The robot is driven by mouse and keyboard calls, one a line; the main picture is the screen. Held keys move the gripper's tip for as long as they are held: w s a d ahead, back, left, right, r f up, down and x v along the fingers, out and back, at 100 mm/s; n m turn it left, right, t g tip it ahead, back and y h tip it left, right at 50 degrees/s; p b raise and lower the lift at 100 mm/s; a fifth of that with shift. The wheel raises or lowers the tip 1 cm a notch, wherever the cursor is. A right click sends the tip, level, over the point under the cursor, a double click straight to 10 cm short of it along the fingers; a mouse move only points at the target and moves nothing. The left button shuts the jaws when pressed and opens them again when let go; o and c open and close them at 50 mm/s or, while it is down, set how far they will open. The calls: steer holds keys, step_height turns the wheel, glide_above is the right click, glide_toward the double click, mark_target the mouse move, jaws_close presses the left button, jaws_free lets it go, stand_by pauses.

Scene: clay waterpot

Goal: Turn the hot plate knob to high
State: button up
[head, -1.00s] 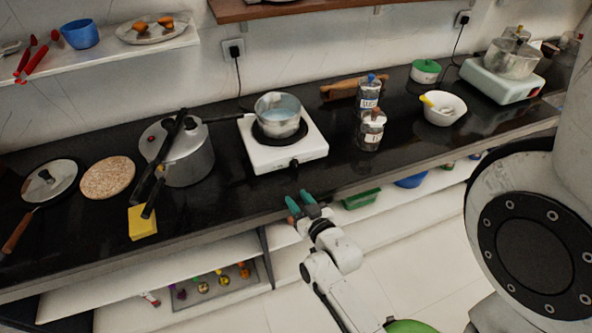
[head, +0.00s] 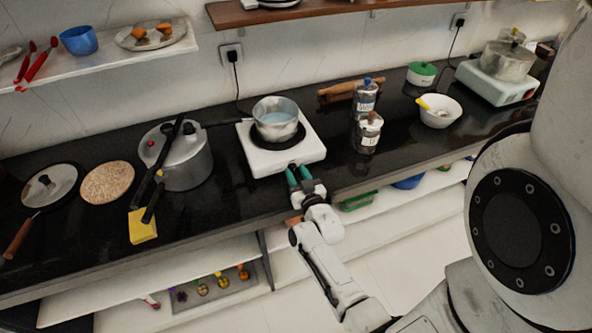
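The white hot plate (head: 257,160) stands on the black counter, with a metal pot (head: 276,121) of pale liquid on its dark burner. Its small black knob (head: 293,165) is on the front face, partly hidden by my gripper. My gripper (head: 298,172) has its two teal fingers at the front of the hot plate, pointing at the knob. A narrow gap shows between the fingers. I cannot tell whether they touch the knob.
A pressure cooker (head: 183,158) with a long black handle stands left of the hot plate. Two labelled jars (head: 367,134) stand to its right. A pale green stove (head: 497,84) with a pot is farther right. A shelf (head: 390,198) runs below the counter edge.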

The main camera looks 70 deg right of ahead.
steer(key=shift+w+d, duration=0.35)
steer(key=shift+d, duration=0.05)
jaws_close()
